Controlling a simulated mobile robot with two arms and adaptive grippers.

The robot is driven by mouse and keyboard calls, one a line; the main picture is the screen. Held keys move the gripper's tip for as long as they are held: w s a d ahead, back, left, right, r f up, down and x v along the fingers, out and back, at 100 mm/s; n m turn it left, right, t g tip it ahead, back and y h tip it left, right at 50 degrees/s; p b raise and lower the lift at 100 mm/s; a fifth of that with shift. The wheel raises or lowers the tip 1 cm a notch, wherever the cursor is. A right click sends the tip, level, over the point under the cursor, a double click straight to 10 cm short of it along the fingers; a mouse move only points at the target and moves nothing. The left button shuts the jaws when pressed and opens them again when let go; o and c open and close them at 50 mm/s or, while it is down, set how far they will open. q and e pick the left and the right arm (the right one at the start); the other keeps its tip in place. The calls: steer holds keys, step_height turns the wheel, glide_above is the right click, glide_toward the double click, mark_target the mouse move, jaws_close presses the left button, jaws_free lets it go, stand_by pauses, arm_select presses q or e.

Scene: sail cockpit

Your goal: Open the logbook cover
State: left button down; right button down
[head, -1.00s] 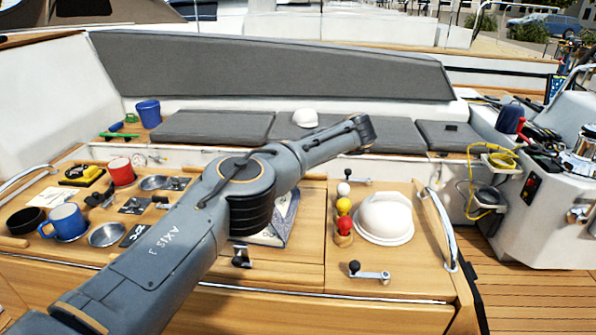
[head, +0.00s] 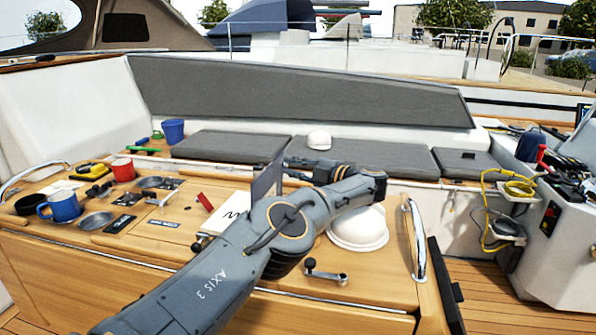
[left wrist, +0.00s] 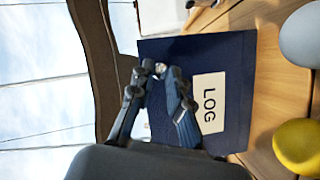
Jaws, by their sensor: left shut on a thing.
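The logbook's dark cover (head: 267,182) stands up steeply from the table in the head view, with white pages (head: 226,213) showing to its left. In the left wrist view the cover (left wrist: 228,60) is navy blue with a white "LOG" label (left wrist: 209,103). My left gripper (left wrist: 161,72) is shut on the cover, its fingers in front of the blue face. In the head view this gripper (head: 287,163) is beside the raised cover, and my arm hides the lower part of the book. My right gripper is not in view.
A white domed object (head: 357,230) and a winch handle (head: 325,273) are right of the book, close to my arm. Blue mug (head: 62,206), red mug (head: 123,170) and dishes stand left. A yellow ball (left wrist: 298,147) shows near the cover.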

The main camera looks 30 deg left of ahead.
arm_select(q)
steer(key=shift+a, duration=0.1)
steer(key=c, duration=1.2)
jaws_free()
steer(key=shift+s+a, duration=0.1)
steer(key=shift+d, duration=0.2)
steer(key=d, duration=0.3)
steer(key=s+d, duration=0.1)
steer(key=d, duration=0.3)
steer(key=s+d, duration=0.1)
steer(key=d, duration=0.3)
steer(key=shift+d+r, duration=0.25)
steer(key=shift+r, duration=0.15)
